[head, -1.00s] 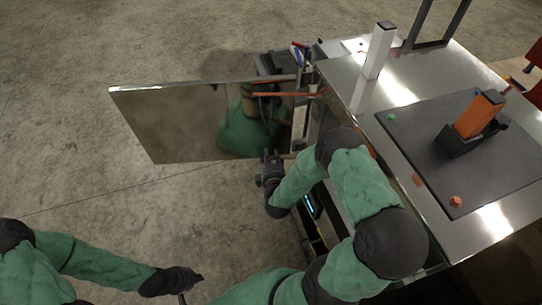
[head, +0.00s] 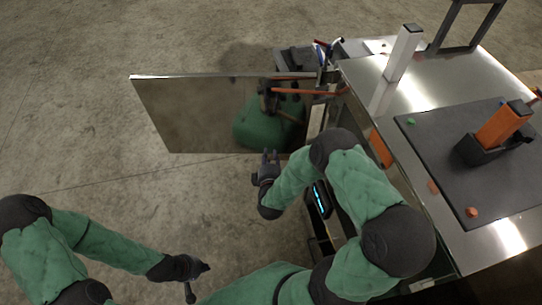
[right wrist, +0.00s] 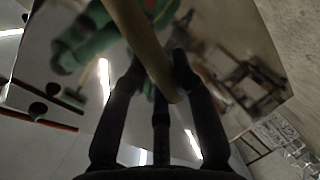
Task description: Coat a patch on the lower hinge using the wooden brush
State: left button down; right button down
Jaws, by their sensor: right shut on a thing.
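My right gripper (head: 267,164) is below the lower edge of the open, mirror-like door panel (head: 185,115) in the head view. In the right wrist view its fingers (right wrist: 158,75) are shut on a light wooden handle (right wrist: 135,38), which I take for the wooden brush; its bristles are out of view. The door joins the trailer near a hinge area (head: 331,76); I cannot make out the lower hinge separately. My left gripper (head: 200,279) is at the bottom of the head view, over the floor, its fingers apart and apparently empty.
The trailer top (head: 440,75) carries a dark mat (head: 445,165) with an orange-handled tool in a black holder (head: 480,153). A white post (head: 404,52) stands near its left edge. An orange bar (head: 305,92) shows by the door's hinged side. The concrete floor at left is clear.

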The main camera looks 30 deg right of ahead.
jog(key=a, duration=0.3)
jog(key=shift+w, duration=0.35)
jog(key=shift+d, duration=0.1)
